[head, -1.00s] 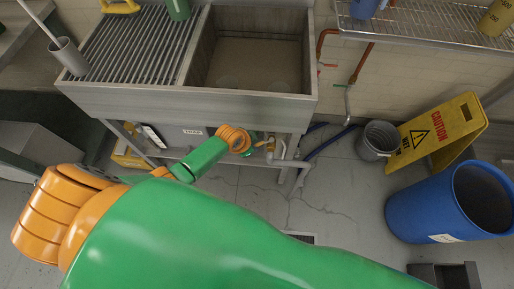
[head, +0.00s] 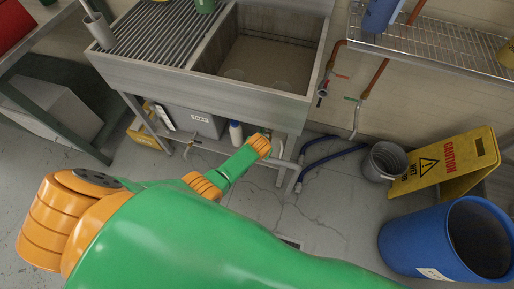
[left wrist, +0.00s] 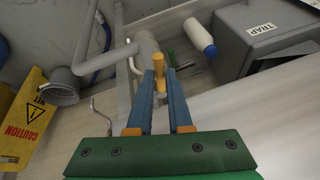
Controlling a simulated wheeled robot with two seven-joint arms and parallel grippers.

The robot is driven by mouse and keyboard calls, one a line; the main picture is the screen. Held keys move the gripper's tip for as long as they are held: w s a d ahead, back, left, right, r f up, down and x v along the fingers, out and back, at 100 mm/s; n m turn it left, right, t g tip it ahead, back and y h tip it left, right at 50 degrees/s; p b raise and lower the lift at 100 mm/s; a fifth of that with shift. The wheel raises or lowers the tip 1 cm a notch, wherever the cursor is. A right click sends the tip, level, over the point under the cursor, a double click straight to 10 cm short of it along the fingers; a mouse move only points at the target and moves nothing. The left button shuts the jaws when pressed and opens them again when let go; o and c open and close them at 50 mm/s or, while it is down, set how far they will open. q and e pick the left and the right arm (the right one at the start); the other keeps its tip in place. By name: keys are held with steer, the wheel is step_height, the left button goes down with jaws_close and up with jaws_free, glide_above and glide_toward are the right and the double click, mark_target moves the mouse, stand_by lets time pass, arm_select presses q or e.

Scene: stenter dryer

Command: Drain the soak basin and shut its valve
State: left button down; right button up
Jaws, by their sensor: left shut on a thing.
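The soak basin (head: 265,65) is a steel sink with a dull brownish inside in the head view; I cannot tell how much liquid it holds. In the left wrist view, a small orange-yellow valve handle (left wrist: 158,62) stands at the grey drain pipe (left wrist: 147,44) under the basin. My left gripper (left wrist: 160,78) has its blue fingers closed around this handle. In the head view my green and orange left arm reaches to below the basin's front edge, and its wrist (head: 258,147) hides the valve. My right gripper is not in view.
A grey trap box (head: 193,122) and a white bottle (head: 236,132) are under the sink. A grey bucket (head: 384,162), a yellow caution sign (head: 445,165) and a blue barrel (head: 440,235) stand to the right. The floor between is mostly clear.

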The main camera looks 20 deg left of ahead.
arm_select(q)
steer(key=shift+d+n, duration=0.4)
steer(key=shift+n, duration=0.1)
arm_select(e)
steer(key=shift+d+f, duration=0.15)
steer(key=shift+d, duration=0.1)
arm_select(q)
steer(key=c, duration=1.1)
jaws_free()
steer(key=shift+w, duration=0.1)
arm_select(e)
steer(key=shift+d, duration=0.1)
arm_select(q)
steer(key=p+v, duration=0.3)
steer(key=v, duration=0.4)
steer(key=shift+d+p, duration=0.15)
steer(key=shift+p, duration=0.2)
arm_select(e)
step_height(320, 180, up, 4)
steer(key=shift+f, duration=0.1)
arm_select(q)
steer(key=shift+y, duration=0.3)
